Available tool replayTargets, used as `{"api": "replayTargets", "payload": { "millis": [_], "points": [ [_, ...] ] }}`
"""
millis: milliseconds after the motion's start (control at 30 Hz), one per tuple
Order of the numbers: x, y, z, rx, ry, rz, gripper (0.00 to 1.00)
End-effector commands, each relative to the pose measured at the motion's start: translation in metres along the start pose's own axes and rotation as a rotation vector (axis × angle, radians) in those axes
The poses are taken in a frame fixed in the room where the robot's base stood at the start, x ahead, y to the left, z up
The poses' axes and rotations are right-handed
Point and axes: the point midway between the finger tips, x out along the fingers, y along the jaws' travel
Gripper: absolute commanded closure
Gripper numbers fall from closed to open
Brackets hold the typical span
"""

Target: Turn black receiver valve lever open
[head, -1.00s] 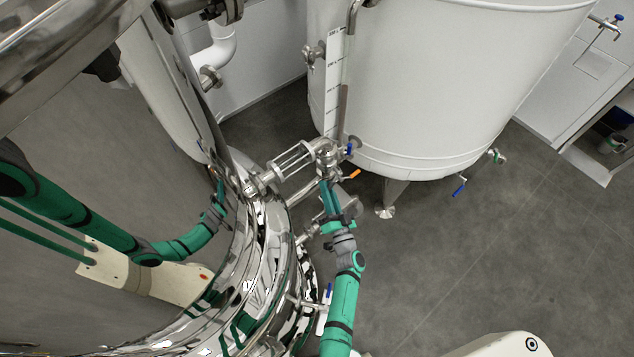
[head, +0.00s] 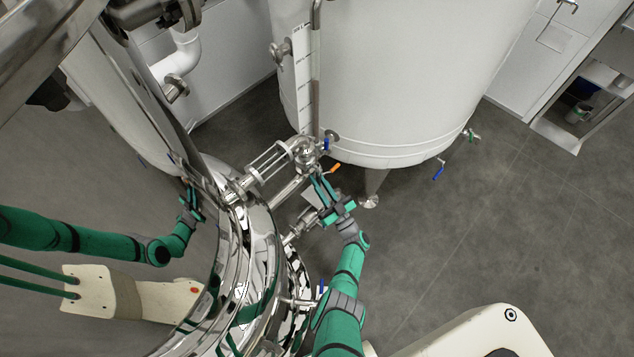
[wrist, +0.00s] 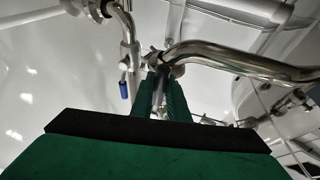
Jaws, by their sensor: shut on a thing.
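My gripper (head: 315,179) reaches up from below to the pipework between the shiny steel vessel and the white tank. Its two green fingers are shut on a thin dark piece, which shows between them in the wrist view (wrist: 161,95). I take this piece for the black receiver valve lever; the fingers hide most of it, and its angle cannot be told. The steel valve and pipe fittings (head: 308,155) sit just above the fingertips. An orange lever (head: 335,168) is just right of the fingers, apart from them.
The white tank (head: 400,80) stands behind the fittings. A blue handle (head: 326,145) is on the pipework, and another blue lever (head: 438,172) hangs at the tank's lower right. The shiny steel vessel (head: 245,270) is close on the left. Grey floor (head: 480,240) is clear at right.

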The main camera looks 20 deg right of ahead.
Motion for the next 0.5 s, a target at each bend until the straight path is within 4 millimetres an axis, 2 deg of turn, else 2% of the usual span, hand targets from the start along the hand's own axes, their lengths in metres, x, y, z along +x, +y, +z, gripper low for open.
{"api": "replayTargets", "payload": {
  "millis": [500],
  "points": [
    [-0.0005,0.0028,0.0015,-0.038,0.002,-0.016,1.00]
  ]
}}
